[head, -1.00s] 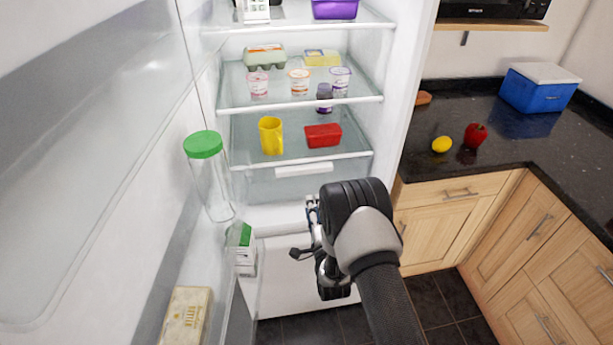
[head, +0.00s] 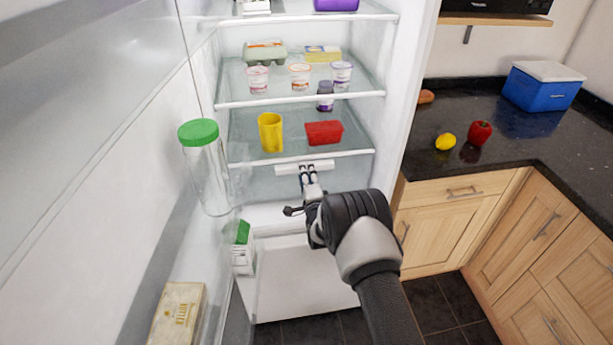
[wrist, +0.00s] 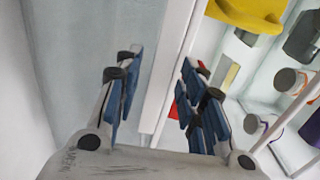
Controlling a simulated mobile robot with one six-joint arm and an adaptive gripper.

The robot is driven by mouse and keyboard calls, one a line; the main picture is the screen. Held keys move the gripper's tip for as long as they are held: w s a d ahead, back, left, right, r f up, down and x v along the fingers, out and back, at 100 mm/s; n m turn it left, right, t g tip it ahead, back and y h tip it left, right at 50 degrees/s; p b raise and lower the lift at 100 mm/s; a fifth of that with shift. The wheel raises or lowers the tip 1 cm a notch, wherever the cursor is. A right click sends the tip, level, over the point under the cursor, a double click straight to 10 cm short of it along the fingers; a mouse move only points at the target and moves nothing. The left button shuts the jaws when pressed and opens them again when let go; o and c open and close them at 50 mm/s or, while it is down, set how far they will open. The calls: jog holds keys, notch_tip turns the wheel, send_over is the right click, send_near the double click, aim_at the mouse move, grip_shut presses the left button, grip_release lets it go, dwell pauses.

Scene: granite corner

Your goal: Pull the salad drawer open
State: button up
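The salad drawer (head: 262,186) is the clear bin under the lowest glass shelf in the open fridge, and it looks shut. Its white handle (head: 285,169) runs along the top of its front. My gripper (head: 308,178) is at the right part of this handle, with its fingertips just below or at the bar. In the wrist view my gripper (wrist: 156,95) is open, with its blue-padded fingers apart on both sides of a long white bar (wrist: 172,65). I cannot tell whether the fingers touch it.
A yellow mug (head: 270,133) and a red tub (head: 324,133) stand on the shelf just above. The open fridge door at left holds a green-lidded jar (head: 205,170), a green-and-white carton (head: 242,250) and a butter pack (head: 178,312). The counter is at right.

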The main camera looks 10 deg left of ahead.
jog(key=shift+c, duration=0.4)
grip_shut()
jog(key=shift+s+f, duration=0.1)
